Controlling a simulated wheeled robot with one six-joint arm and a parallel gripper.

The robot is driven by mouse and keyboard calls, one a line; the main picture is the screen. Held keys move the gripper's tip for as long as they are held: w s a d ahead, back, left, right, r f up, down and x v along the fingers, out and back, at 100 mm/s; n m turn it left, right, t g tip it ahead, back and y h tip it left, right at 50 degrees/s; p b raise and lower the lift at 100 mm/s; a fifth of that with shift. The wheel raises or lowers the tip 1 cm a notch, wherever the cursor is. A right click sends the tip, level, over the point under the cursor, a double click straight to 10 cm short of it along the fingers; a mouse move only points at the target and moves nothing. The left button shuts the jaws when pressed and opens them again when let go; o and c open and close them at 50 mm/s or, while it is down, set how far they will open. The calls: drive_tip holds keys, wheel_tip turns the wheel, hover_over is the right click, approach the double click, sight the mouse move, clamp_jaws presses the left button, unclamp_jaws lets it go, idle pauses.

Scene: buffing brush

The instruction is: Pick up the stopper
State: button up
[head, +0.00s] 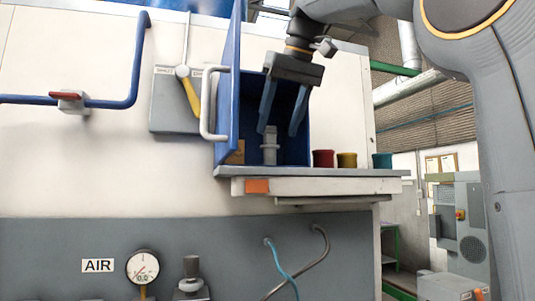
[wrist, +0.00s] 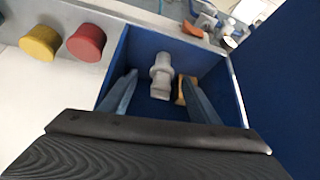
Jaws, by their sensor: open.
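The stopper, as I take the grey stepped piece (head: 269,147) to be, stands upright inside a blue open-fronted box (head: 304,150). It also shows in the wrist view (wrist: 161,76). My gripper (head: 278,131) reaches down into the box with its two blue-grey fingers open. In the wrist view my gripper (wrist: 158,80) has one finger on each side of the stopper, with gaps visible. In the head view the fingertips are level with the stopper's upper part. I cannot tell how far apart they are in depth.
A brown block (wrist: 181,91) sits in the box beside the stopper, partly behind a finger. The blue door (head: 229,85) stands open with a white handle. Red (head: 323,158), yellow (head: 347,160) and teal (head: 382,160) pots stand on the shelf (head: 330,173) right of the box.

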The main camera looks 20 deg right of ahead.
sight(272, 140)
drive_tip(key=shift+a+p+x, duration=0.15)
drive_tip(key=shift+p+x, duration=0.1)
drive_tip(key=shift+x, duration=1.65)
drive_tip(key=shift+a+p+x, duration=0.15)
drive_tip(key=shift+p+x, duration=0.1)
drive_tip(key=shift+x, duration=1.6)
drive_tip(key=shift+c, duration=0.3)
drive_tip(key=c, duration=1)
